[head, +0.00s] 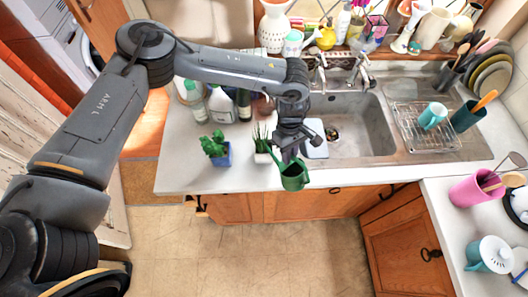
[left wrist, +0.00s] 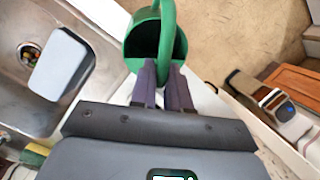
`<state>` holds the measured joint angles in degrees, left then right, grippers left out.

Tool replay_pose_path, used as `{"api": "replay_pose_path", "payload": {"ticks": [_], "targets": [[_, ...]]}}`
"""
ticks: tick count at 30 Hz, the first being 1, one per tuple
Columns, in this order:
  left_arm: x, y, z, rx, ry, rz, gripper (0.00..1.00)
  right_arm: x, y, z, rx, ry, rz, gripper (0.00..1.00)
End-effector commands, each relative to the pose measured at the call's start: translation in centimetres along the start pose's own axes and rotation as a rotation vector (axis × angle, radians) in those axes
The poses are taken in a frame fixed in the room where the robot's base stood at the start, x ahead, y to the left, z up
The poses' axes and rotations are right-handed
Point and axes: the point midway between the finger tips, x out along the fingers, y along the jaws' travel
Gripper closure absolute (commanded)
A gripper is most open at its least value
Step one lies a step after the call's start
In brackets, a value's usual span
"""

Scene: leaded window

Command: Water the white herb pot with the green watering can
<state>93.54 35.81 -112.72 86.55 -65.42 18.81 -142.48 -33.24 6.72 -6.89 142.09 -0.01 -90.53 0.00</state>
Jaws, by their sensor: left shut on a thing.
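The green watering can (head: 294,177) is in my left gripper (head: 286,153), near the front edge of the counter left of the sink. The gripper is shut on the can's green handle; in the left wrist view the gripper (left wrist: 163,84) points at the can (left wrist: 134,44), whose dark opening shows. I cannot tell whether water flows. My right gripper is not in view.
A blue pot with a leafy plant (head: 218,156) stands left of the white pot. Bottles (head: 221,106) stand behind. The sink (head: 358,123) is to the right, with a pale board (head: 315,145) at its left edge. Open floor lies in front.

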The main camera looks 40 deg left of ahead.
Motion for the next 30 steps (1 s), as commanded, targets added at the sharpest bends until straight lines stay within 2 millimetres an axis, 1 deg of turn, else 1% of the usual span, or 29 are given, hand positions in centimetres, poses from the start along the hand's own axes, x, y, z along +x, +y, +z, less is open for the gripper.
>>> {"api": "replay_pose_path", "payload": {"ticks": [6, 17, 23, 30], "targets": [[0.7, 0.2, 0.2, -0.006, 0.052, -0.003, 1.00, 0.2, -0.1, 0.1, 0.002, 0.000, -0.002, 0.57], [0.6, 0.2, 0.3, -0.007, 0.055, -0.002, 1.00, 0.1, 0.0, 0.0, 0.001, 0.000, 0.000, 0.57], [-0.3, 0.1, 0.5, -0.007, 0.055, -0.002, 1.00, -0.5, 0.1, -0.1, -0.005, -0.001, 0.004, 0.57], [-2.5, -0.1, 1.1, -0.007, 0.054, -0.002, 1.00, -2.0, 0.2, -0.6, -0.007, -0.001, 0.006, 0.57]]}}
